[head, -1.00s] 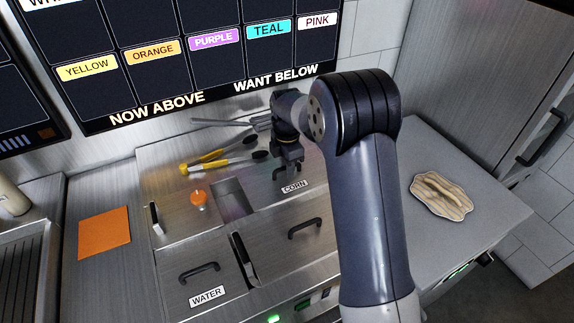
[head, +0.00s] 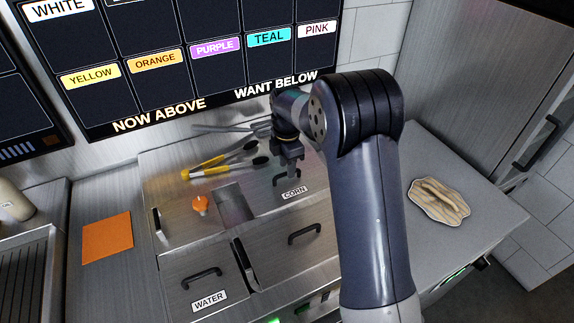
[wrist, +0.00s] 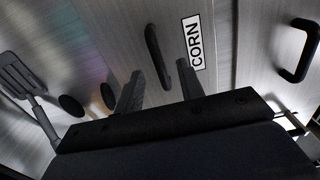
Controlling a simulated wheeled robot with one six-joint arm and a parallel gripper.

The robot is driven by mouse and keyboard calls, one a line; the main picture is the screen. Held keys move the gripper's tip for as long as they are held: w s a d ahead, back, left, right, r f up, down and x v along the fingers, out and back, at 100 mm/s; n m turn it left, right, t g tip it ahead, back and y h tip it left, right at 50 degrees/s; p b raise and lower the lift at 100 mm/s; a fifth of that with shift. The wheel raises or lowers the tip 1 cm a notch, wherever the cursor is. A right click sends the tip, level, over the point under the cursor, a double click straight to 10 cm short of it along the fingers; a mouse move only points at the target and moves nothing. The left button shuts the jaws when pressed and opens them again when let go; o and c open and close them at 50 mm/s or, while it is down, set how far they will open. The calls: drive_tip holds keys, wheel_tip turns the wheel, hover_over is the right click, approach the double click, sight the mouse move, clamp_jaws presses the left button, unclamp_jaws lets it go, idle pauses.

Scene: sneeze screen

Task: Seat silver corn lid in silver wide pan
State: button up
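The silver corn lid (head: 312,190) lies at the back right of the steel counter unit, with a white CORN label and a dark bar handle. In the wrist view the corn lid (wrist: 215,60) shows its handle (wrist: 157,55) and label close beyond the fingers. My gripper (head: 291,160) hangs just above and behind that handle. In the wrist view my gripper (wrist: 160,88) is open, its two fingers apart and empty, with the handle ahead of the gap. I cannot make out the silver wide pan for certain; lids and my arm hide much of the unit.
A WATER lid (head: 205,285) and another handled lid (head: 290,245) lie in front. A small open well (head: 236,207) is left of the corn lid. Yellow tongs (head: 215,165), an orange knob (head: 200,204), an orange sheet (head: 107,238) and a striped cloth (head: 440,200) lie around.

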drive_tip(key=shift+r+p, duration=1.2)
drive_tip(key=shift+r, duration=0.7)
